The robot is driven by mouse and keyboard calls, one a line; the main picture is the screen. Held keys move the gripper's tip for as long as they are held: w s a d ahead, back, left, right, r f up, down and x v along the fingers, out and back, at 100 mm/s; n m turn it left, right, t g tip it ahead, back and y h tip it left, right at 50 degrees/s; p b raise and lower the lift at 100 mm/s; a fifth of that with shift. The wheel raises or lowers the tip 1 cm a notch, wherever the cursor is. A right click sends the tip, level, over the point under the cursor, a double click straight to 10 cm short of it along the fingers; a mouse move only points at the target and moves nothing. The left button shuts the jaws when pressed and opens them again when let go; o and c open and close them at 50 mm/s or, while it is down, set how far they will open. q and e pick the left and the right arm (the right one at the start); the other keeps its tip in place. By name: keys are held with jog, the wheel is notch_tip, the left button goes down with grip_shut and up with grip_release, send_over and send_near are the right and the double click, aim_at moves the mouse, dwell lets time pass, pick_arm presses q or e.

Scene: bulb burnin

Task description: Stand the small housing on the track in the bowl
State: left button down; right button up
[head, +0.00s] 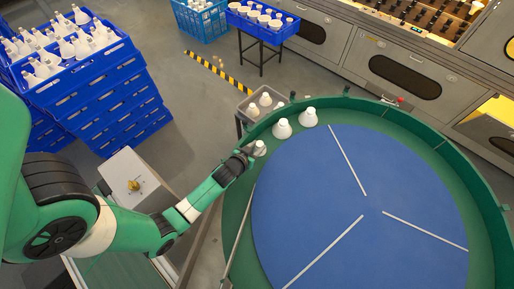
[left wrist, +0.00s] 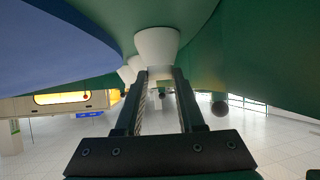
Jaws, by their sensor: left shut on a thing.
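The round bowl (head: 486,178) has a green wall, a green track (head: 237,187) inside it and a blue disc (head: 310,200) in the middle. My left gripper (head: 250,151) is at the bowl's left edge, shut on a small white housing (head: 259,148). In the left wrist view the held housing (left wrist: 157,44) is between the fingertips (left wrist: 160,75), its wide end against or very close to the green surface; I cannot tell if it touches. Two larger-looking white housings, one (head: 282,129) nearer and one (head: 308,117) farther, stand upright on the track. My right gripper is not in view.
A small grey tray (head: 243,113) with a few white housings stands outside the bowl. White strips (head: 348,160) cross the blue disc. Blue crates (head: 105,95) with white housings are stacked at left. The track's right side is clear.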

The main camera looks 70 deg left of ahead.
pick_arm(q)
jog(key=shift+f, duration=0.15)
jog(key=c, duration=0.5)
grip_release()
jog(key=shift+r, duration=0.3)
jog(key=shift+s+d+r, duration=0.15)
jog(key=shift+r, duration=0.05)
jog(key=p+v, duration=0.2)
jog(key=v, duration=0.9)
jog(key=shift+s+d+p, duration=0.1)
jog(key=shift+s+p, duration=0.1)
jog(key=shift+p, duration=0.15)
